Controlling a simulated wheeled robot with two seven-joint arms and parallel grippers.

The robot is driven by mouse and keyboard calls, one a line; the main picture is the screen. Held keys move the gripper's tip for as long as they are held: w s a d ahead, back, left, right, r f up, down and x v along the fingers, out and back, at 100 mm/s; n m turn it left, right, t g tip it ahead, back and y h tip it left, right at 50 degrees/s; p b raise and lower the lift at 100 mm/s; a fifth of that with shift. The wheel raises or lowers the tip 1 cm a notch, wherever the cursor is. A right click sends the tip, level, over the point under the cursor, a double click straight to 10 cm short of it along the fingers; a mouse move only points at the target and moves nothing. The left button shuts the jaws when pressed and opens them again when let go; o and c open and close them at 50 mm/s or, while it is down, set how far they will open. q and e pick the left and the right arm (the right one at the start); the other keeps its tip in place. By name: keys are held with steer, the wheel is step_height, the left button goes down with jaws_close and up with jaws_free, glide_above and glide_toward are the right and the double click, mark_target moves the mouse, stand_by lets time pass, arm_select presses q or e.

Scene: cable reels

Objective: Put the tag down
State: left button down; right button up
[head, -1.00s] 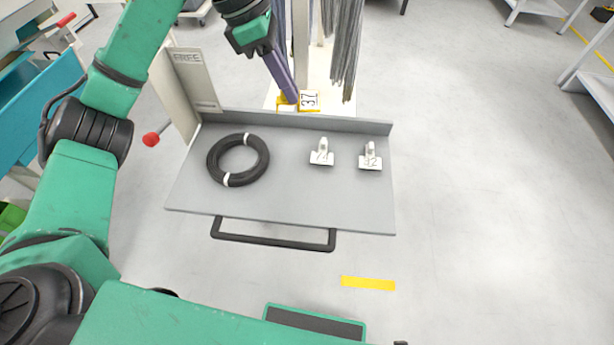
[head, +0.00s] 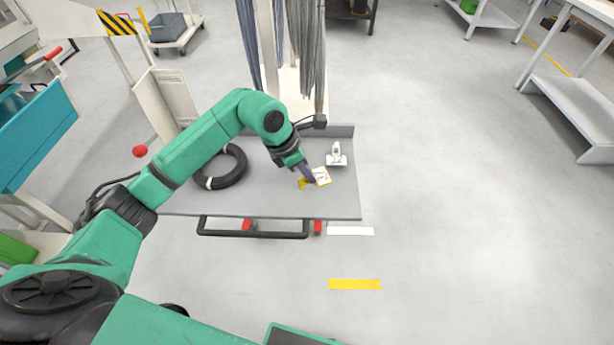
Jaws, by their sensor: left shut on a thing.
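My left gripper (head: 308,174) is shut on a yellow-edged tag with a white face (head: 322,176), at the right part of the grey tray (head: 250,203). The tag is tilted low over the tray; I cannot tell whether it touches it. A white clip-like tag (head: 337,157) stands on the tray just behind and to the right of it. A black cable coil (head: 232,172) lies on the left of the tray, partly covered by my left arm. The second white clip is hidden, probably behind my gripper. My right gripper is not in view.
Grey hanging cables (head: 305,50) and a pale post stand behind the tray. A black handle (head: 250,234) runs along its front. A beige panel (head: 172,100) and a red knob (head: 140,151) are at the left.

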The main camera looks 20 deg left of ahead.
mark_target(307, 180)
arm_select(q)
step_height(307, 180, down, 3)
steer(key=shift+f, duration=0.1)
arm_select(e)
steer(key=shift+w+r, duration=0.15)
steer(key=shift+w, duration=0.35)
arm_select(q)
steer(key=c, duration=0.9)
jaws_free()
steer(key=shift+r, duration=0.2)
steer(key=b+v, duration=0.1)
steer(key=v, duration=1)
steer(key=shift+s+a+r, duration=0.1)
steer(key=shift+a+r, duration=0.05)
steer(key=shift+r, duration=0.25)
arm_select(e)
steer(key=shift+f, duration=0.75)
